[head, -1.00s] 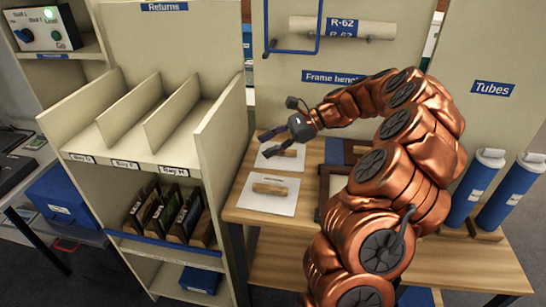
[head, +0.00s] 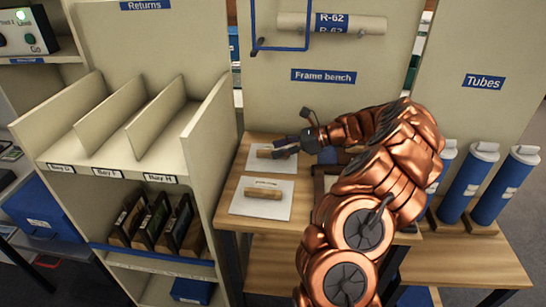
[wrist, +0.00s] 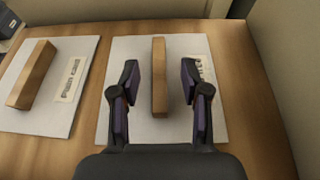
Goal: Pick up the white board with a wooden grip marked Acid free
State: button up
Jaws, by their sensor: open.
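Two white boards with wooden grips lie on the wooden bench. The far board (head: 260,170) has my gripper (head: 284,148) over it in the head view. In the wrist view, this board (wrist: 140,62) lies under my gripper (wrist: 159,88), and its wooden grip (wrist: 159,70) stands between the open fingers. The fingers are apart from the grip on both sides. Its label (wrist: 201,68) is partly hidden by the right finger and cannot be read. The near board (head: 250,210) has its own wooden grip (head: 263,194); its label (wrist: 70,80) is too blurred to read.
The returns shelf (head: 205,130) stands close on the left with open bays and dark framed items (head: 150,225) below. A back panel (head: 335,100) rises behind the bench. Blue tubes (head: 465,185) stand at the right. The bench edge (head: 255,226) is at the front.

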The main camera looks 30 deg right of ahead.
aim_at(269, 151)
jog(key=x, duration=0.3)
jog(key=shift+a+f, duration=0.1)
jog(key=shift+a, duration=0.1)
grip_shut()
